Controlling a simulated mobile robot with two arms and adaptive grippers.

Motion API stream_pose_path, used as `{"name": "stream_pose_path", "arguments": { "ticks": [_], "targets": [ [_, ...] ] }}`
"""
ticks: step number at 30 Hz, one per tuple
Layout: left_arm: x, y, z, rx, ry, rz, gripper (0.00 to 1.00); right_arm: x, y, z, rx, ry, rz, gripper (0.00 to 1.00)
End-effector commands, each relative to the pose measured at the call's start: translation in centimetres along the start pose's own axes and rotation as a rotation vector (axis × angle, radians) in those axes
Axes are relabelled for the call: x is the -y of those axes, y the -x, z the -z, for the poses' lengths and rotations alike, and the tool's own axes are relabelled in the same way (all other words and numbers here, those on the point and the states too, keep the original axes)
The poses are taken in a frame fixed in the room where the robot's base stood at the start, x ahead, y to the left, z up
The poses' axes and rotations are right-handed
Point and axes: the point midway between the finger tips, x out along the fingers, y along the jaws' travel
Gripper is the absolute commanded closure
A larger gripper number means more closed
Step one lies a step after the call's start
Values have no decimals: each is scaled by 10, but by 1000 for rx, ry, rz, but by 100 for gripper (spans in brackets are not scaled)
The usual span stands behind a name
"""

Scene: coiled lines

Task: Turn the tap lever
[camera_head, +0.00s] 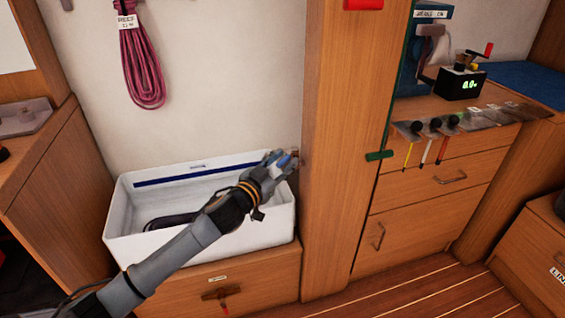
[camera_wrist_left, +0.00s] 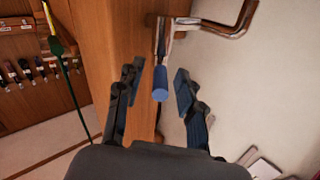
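The tap lever (camera_wrist_left: 160,84) has a blue grip and shows in the left wrist view, with its metal tap body and copper pipe (camera_wrist_left: 228,32) above it against the wall. My left gripper (camera_wrist_left: 157,76) is open, with one dark finger on each side of the blue grip. I see gaps between the grip and both fingers. In the head view, my left gripper (camera_head: 280,161) reaches over the white basin to the wall beside the wooden post, largely hiding the tap. My right gripper is not in view.
The white basin (camera_head: 118,220) stands below my left arm, with a dark coil in it. The wooden post (camera_head: 335,150) rises close to the right of the gripper. A coiled purple rope (camera_head: 142,65) hangs on the wall. A counter with drawers (camera_head: 425,235) is farther right.

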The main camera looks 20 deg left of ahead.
Motion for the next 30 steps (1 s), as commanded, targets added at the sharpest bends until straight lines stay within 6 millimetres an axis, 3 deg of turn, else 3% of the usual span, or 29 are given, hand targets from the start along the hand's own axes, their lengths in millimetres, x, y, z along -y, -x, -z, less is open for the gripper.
{"name": "stream_pose_path", "arguments": {
  "ticks": [5, 11, 30],
  "targets": [
    [0, 0, 0, 0, 0, 0, 63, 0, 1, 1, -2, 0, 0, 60],
    [0, 0, 0, 0, 0, 0, 100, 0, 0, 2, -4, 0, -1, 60],
    [2, 1, 0, 0, 0, -3, 100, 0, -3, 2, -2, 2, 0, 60]
  ]
}}
